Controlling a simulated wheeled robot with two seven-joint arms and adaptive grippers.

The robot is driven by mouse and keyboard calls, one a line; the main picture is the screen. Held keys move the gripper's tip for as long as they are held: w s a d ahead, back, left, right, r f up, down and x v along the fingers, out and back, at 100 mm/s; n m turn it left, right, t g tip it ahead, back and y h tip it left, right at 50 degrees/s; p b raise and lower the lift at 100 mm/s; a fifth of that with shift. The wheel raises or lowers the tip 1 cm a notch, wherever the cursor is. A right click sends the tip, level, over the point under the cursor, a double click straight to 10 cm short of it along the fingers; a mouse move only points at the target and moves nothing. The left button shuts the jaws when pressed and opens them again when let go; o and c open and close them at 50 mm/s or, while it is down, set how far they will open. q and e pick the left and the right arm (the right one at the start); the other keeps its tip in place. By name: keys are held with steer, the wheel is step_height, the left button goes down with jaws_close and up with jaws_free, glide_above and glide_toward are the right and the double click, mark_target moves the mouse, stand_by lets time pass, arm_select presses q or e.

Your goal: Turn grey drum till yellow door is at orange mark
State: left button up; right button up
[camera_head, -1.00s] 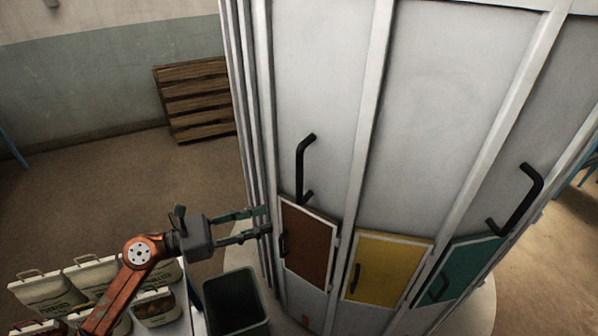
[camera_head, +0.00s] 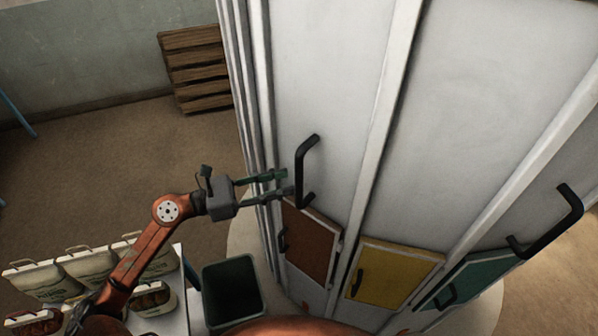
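The grey drum (camera_head: 335,110) stands tall at the right in the head view, with upright ribs. A yellow door (camera_head: 393,273) is low on it, between a brown door and a green door. A black bar handle (camera_head: 302,172) sits above the brown door. My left gripper (camera_head: 286,182) is left of this handle, level with its lower half, fingers apart with the tips close to the bar. Contact cannot be told. My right gripper is out of view.
The brown door (camera_head: 309,243) is left of the yellow one, the green door (camera_head: 467,279) right. A second black handle (camera_head: 553,226) is at far right. A dark bin (camera_head: 230,291) and a table with sacks (camera_head: 88,266) are lower left. A pallet (camera_head: 196,68) leans behind.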

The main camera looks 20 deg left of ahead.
mark_target(299, 179)
arm_select(q)
steer(key=p+x, duration=0.1)
steer(key=x, duration=0.4)
steer(key=shift+w+a, duration=0.1)
steer(key=shift+w, duration=0.05)
steer(key=shift+p, duration=0.3)
steer(key=c, duration=0.3)
jaws_close()
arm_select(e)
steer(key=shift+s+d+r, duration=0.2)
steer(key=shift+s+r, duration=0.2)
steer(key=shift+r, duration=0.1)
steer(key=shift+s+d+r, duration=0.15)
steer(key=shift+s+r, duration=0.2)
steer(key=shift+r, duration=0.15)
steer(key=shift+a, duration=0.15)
